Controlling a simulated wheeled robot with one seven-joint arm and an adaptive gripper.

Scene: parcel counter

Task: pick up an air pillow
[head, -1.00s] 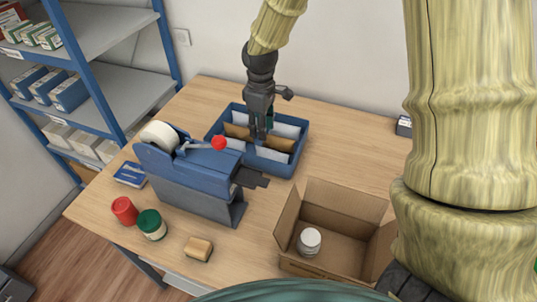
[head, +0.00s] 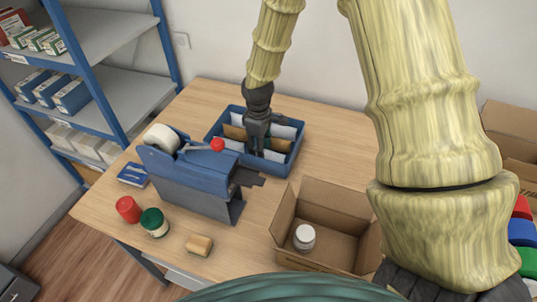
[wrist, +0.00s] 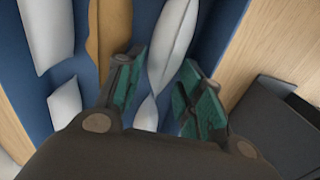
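White air pillows (head: 284,131) stand in a blue divided bin (head: 300,150) on the counter, with brown packets (head: 277,144) between them. My gripper (head: 256,151) points down into the bin. In the wrist view my gripper (wrist: 160,70) is open, its two teal-padded fingers apart. One white air pillow (wrist: 173,35) reaches from the top toward the gap between the fingers. Another white pillow (wrist: 147,113) shows lower in the gap. A brown packet (wrist: 107,30) lies left of the left finger. I cannot tell whether the fingers touch any pillow.
A blue tape dispenser (head: 190,183) stands left of the bin, its end close to it. An open carton (head: 335,220) holding a white jar (head: 304,237) is nearer me. Red (head: 128,209) and green (head: 154,222) jars stand front left. The counter right of the bin is clear.

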